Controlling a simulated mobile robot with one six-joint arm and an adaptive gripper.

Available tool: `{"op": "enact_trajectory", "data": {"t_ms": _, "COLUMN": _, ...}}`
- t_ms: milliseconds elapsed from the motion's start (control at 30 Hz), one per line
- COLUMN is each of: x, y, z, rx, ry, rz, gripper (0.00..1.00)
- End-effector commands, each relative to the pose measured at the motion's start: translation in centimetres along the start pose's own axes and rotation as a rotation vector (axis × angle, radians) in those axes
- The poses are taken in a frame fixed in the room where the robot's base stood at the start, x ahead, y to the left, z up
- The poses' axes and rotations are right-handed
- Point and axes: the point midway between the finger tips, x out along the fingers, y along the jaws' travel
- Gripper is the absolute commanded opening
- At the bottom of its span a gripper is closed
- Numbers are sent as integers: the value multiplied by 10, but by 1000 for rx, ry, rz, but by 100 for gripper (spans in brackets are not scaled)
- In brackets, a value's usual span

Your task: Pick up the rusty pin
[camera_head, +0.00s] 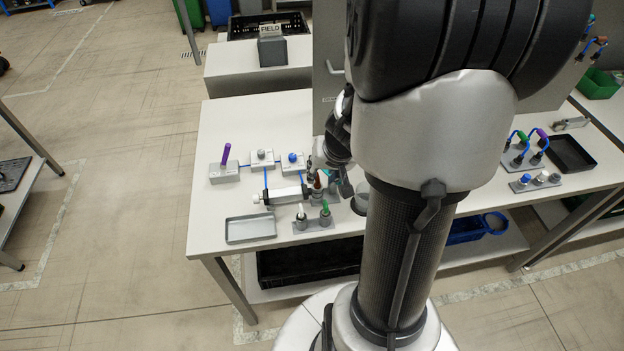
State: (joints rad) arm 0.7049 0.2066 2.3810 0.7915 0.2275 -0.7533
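A small reddish-brown pin (317,181), which looks like the rusty pin, stands roughly upright over a grey holder on the white table. My gripper (328,177) is low over the table right beside it, its dark fingers close to the pin. My own arm hides part of the gripper. I cannot tell whether the fingers touch the pin or how far apart they are. In front of it, a grey block (314,225) carries a white-topped pin (301,212) and a green-topped pin (325,209).
A white-and-grey cylinder unit (283,196) lies left of the pin. Behind it are small blocks with blue tubing and a purple pin (226,154). An empty grey tray (251,229) lies at the front left. A grey panel (326,92) rises behind.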

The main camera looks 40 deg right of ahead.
Motion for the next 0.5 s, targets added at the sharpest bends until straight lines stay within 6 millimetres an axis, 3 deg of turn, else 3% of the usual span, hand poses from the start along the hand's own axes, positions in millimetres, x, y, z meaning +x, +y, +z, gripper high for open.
{"op": "enact_trajectory", "data": {"t_ms": 233, "x": 40, "y": -4, "z": -2, "rx": 0, "ry": -3, "rz": 0, "gripper": 33}}
{"op": "enact_trajectory", "data": {"t_ms": 500, "x": 44, "y": -4, "z": -4, "rx": 0, "ry": 0, "rz": 0, "gripper": 33}}
